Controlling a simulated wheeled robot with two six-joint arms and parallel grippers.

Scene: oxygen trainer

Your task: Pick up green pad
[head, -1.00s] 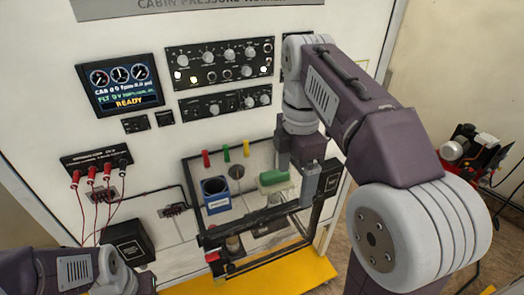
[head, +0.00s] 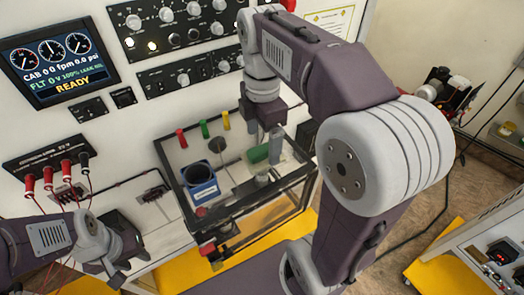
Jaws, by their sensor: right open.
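The green pad (head: 257,153) lies inside the clear-walled chamber (head: 200,223), toward its right side. My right gripper (head: 265,141) points down at the pad, with its grey fingers apart. One finger shows just right of the pad's right end; whether the fingers touch the pad cannot be told. My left gripper (head: 112,268) is low at the left in front of the panel, and its fingers are too unclear to read.
A blue container (head: 200,182) stands in the chamber left of the pad. Red, green and yellow pegs (head: 204,129) line the chamber's back. A yellow platform (head: 180,272) lies below, and a cart (head: 485,245) stands at right.

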